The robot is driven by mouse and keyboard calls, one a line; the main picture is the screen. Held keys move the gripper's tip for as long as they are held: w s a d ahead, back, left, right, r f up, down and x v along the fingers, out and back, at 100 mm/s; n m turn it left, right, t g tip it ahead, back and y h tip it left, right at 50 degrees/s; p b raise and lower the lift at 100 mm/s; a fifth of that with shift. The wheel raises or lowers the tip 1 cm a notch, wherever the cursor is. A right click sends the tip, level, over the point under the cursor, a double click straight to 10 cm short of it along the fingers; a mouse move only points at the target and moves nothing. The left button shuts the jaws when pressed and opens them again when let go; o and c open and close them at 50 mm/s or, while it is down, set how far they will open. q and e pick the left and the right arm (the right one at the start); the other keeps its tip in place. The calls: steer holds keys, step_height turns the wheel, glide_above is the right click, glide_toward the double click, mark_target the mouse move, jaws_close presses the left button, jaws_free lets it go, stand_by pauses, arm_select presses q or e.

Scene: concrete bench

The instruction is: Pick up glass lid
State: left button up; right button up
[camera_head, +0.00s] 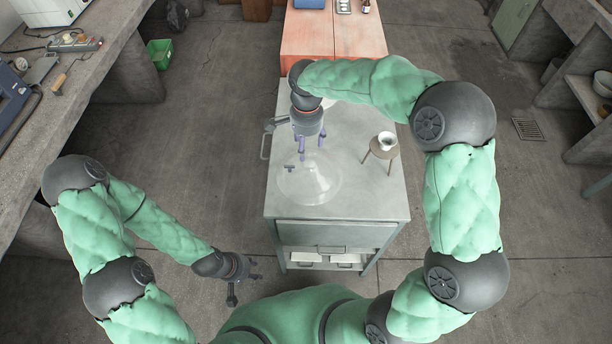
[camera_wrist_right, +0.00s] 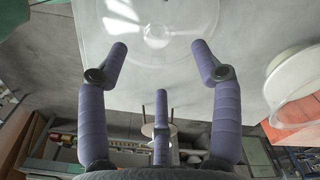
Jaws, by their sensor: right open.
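The glass lid (camera_head: 318,186) is a clear round disc lying on the near left part of the grey cabinet top. In the right wrist view the lid (camera_wrist_right: 180,22) fills the top, with a small clear knob at its middle. My right gripper (camera_head: 312,150) is open and empty, just beyond and above the lid. In the wrist view its fingertips (camera_wrist_right: 159,62) are spread below the knob; touching is not visible. My left gripper (camera_head: 250,280) looks open and empty, low at the left of the cabinet.
A small stand (camera_head: 381,152) with a white cup (camera_head: 387,140) is on the right of the grey cabinet top (camera_head: 375,195). A white bowl (camera_wrist_right: 295,88), partly hidden behind my right gripper in the head view, is also there. An orange-topped cabinet (camera_head: 350,35) stands behind.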

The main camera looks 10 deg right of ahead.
mark_target(309, 163)
step_height(309, 163, down, 5)
steer(key=shift+d+r+b, duration=0.1)
steer(key=shift+r+b, duration=0.05)
steer(key=shift+b, duration=0.4)
steer(key=f, duration=0.1)
steer(key=f+b, duration=0.1)
steer(key=f, duration=0.2)
steer(key=shift+s+d+f+b, duration=0.2)
steer(key=shift+d+b, duration=0.15)
steer(key=shift+b, duration=0.05)
steer(key=shift+f, duration=0.45)
steer(key=shift+r, duration=0.1)
steer(key=shift+c, duration=0.3)
jaws_close()
